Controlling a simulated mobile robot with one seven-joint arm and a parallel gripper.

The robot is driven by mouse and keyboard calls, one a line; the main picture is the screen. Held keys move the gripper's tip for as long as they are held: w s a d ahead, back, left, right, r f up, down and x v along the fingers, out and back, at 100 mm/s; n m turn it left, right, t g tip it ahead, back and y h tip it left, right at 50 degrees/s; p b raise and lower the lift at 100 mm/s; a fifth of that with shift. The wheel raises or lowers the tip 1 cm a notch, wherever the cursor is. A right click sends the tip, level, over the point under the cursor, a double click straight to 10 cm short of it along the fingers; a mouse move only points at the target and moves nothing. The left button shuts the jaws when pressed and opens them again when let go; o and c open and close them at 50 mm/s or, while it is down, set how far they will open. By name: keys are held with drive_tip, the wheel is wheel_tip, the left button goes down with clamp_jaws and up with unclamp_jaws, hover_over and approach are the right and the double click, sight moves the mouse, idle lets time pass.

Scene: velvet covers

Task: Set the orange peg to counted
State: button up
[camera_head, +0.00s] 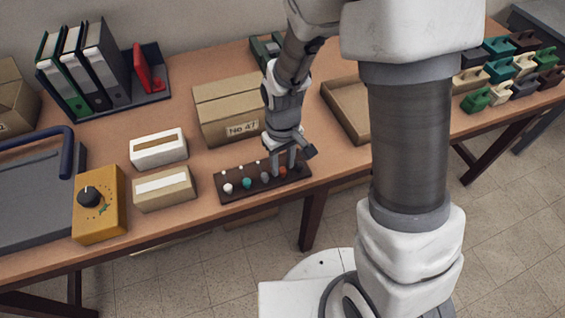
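A dark peg board (235,193) lies near the front edge of the table. It bears a row of pegs: a white peg (228,188), a teal peg (247,183), a grey peg (265,177) and an orange peg (283,172). Small white marks show along the board's back side. My gripper (283,164) points down over the right part of the board, at the orange peg. Its two fingers are apart, one on each side of the peg's top; I cannot tell whether they touch it. The board's right end is partly hidden by my gripper.
A cardboard box marked No 47 (225,105) stands close behind the board. A white box (158,148), a tan box (164,190) and a yellow dial box (99,205) are to the left. A shallow tray (345,108) lies at right, partly behind my arm.

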drive_tip(key=shift+f, duration=0.4)
clamp_jaws()
